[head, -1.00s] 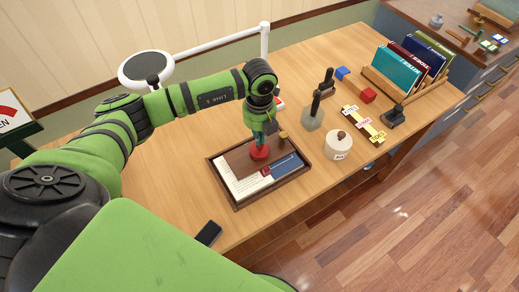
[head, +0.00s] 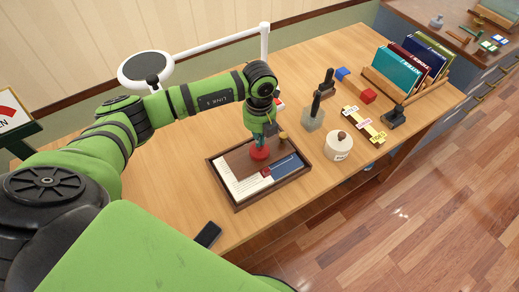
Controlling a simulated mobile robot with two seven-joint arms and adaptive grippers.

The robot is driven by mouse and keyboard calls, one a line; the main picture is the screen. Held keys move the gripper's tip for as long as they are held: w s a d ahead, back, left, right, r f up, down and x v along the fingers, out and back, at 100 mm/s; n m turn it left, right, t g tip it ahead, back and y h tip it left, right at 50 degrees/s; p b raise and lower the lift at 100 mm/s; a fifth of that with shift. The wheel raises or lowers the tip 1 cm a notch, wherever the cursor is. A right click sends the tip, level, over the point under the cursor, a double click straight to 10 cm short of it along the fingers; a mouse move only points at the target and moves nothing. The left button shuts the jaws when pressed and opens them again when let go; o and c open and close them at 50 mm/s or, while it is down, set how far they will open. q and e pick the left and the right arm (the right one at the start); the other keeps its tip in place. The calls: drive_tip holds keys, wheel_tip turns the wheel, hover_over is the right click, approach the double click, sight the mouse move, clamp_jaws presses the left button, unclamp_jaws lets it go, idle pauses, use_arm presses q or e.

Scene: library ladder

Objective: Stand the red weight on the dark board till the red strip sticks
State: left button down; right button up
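The red weight (head: 260,153) is inside the shallow wooden tray (head: 240,207), low over or on a dark brown board (head: 236,160); contact is too small to tell. My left gripper (head: 260,141) points down at its top, its fingers close together and seemingly shut on its upper part. The weight and gripper hide part of the board. A small red strip (head: 266,171) shows just in front of the weight, at the left end of a blue piece (head: 287,165). A white printed sheet (head: 240,184) lies in the tray's front left. My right gripper is not in view.
A black phone (head: 208,235) lies by the table's front edge. A white lidded pot (head: 338,146), a dark-handled tool on a grey block (head: 313,118) and a yellow strip with labels (head: 364,124) stand right of the tray. A book rack (head: 405,85) is farther back. A white lamp (head: 146,68) stands behind my arm.

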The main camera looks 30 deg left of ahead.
use_arm(q)
drive_tip(key=shift+r+p, duration=2.55)
drive_tip(key=shift+r, duration=1)
drive_tip(key=shift+f, duration=0.1)
